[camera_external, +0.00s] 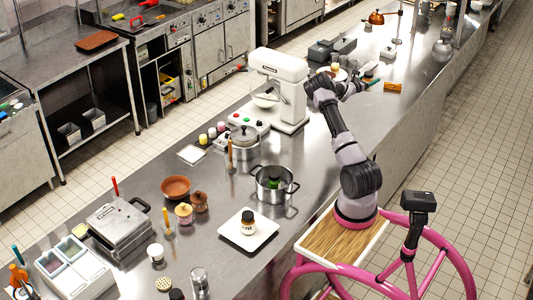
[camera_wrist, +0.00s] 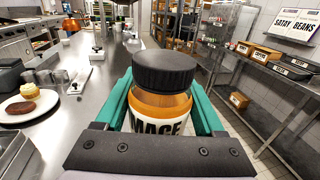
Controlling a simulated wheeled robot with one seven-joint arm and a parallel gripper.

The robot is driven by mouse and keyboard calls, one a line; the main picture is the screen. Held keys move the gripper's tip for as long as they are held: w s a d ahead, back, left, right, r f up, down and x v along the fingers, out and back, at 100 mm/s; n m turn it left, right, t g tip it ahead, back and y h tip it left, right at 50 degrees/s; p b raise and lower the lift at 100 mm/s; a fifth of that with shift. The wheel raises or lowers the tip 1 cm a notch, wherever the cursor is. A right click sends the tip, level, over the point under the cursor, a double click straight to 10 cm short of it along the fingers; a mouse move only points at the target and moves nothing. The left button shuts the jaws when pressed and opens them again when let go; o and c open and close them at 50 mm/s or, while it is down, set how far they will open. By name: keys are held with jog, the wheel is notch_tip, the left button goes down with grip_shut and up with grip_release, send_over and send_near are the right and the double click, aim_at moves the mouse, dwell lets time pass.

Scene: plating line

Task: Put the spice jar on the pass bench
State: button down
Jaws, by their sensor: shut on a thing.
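A spice jar (camera_wrist: 163,90) with a black ribbed lid, amber contents and a label reading MACE fills the middle of the wrist view. It is upright between the teal fingers of my gripper (camera_wrist: 163,105), which is shut on it. In the external view my gripper (camera_external: 364,84) is at the far end of my arm, over the right side of the long steel bench (camera_external: 325,150); the held jar is too small to make out there. Another dark-lidded jar (camera_external: 248,222) with a pale label stands on a white square board in front.
A plate with pastries (camera_wrist: 30,105) lies left of my gripper. A white stand mixer (camera_external: 280,88), a pot (camera_external: 274,183) and several small jars and utensils crowd the bench. A shelf rack (camera_wrist: 270,85) with boxes stands across the aisle at right.

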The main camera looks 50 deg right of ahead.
notch_tip(320, 180, down, 20)
jog(key=shift+f, duration=0.25)
jog(key=shift+f, duration=0.1)
